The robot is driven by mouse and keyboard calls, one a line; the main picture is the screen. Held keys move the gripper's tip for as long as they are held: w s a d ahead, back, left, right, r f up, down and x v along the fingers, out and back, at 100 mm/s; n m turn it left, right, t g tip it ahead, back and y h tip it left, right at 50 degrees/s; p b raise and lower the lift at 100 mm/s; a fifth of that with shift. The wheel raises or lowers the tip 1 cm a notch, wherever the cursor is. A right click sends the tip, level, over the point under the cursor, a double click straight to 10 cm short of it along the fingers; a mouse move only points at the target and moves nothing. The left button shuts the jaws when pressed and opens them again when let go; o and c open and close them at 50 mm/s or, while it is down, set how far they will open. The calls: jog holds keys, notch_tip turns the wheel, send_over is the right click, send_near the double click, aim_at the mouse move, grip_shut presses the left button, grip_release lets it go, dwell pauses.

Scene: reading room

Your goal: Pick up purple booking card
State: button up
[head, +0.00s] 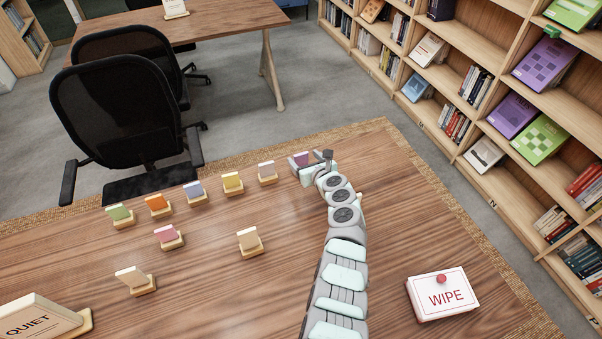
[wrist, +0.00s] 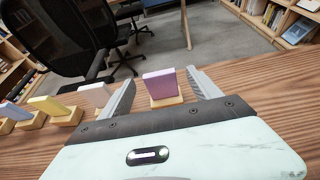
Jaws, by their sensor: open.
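The purple booking card (wrist: 160,84) stands upright in a small wooden holder (wrist: 166,102) on the table. In the wrist view it lies between the two open fingers of my gripper (wrist: 163,92), with a gap visible on each side. In the head view the purple card (head: 301,159) is at the right end of the back row, and my gripper (head: 308,160) is around it, partly hiding it and its holder. The fingers do not appear to touch the card.
A grey-white card (head: 267,170) in a holder stands just left of my gripper, then yellow (head: 232,181), lilac, orange and green ones. Pink (head: 167,234) and tan cards stand nearer. A WIPE box (head: 442,296) is at the right. A black chair (head: 120,110) stands behind the table.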

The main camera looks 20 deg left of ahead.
aim_at(302, 156)
jog(key=b+x, duration=0.1)
jog(key=b, duration=0.1)
jog(key=b+x, duration=0.1)
jog(key=shift+w+a+f+b, duration=0.15)
jog(key=shift+w+f+b, duration=0.05)
jog(key=shift+f+b, duration=0.2)
jog(key=shift+w+a+b, duration=0.2)
jog(key=shift+a+b, duration=0.1)
jog(key=shift+b, duration=0.1)
jog(key=shift+r, duration=0.1)
jog(key=shift+c, duration=0.2)
grip_shut()
